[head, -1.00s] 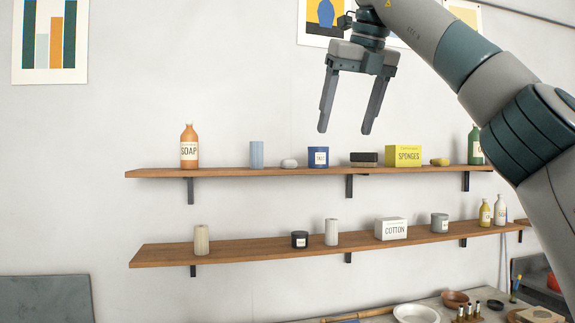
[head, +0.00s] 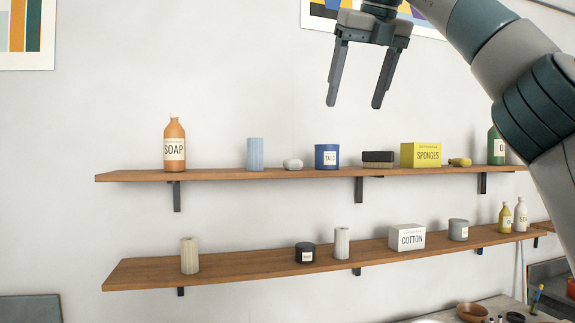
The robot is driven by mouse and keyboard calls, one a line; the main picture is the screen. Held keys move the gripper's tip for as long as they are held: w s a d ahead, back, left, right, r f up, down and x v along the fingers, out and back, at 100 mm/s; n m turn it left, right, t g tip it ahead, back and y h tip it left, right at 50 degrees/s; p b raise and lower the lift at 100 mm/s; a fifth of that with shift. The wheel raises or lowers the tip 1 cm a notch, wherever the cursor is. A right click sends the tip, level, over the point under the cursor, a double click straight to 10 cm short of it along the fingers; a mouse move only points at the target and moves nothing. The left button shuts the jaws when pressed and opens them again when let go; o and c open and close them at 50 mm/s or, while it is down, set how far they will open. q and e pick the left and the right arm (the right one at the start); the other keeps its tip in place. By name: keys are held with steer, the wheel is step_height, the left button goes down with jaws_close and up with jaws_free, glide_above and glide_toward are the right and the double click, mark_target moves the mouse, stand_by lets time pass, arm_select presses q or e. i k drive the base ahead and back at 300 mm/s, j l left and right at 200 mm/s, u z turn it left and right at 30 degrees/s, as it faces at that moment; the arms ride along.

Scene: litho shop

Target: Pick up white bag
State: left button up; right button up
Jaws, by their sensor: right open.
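No clear white bag shows. The nearest match is a white, box-shaped package (head: 407,238) labelled COTTON, standing on the lower shelf right of its middle. My right gripper (head: 355,105) is at the top of the view, fingers pointing down, open and empty. In the picture it is above the upper shelf and well above the white package, apart from everything on the shelves. My left gripper is out of view.
The upper shelf (head: 215,174) holds a soap bottle (head: 174,146), blue talc tin (head: 327,158), dark brush (head: 378,160) and yellow sponges box (head: 421,154). The lower shelf (head: 225,267) holds a dark jar (head: 305,252), pale cylinder (head: 342,243) and grey tin (head: 458,230) beside the package.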

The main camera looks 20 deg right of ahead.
mark_target(289, 164)
steer(key=i+l, duration=0.1)
steer(key=i, duration=1.15)
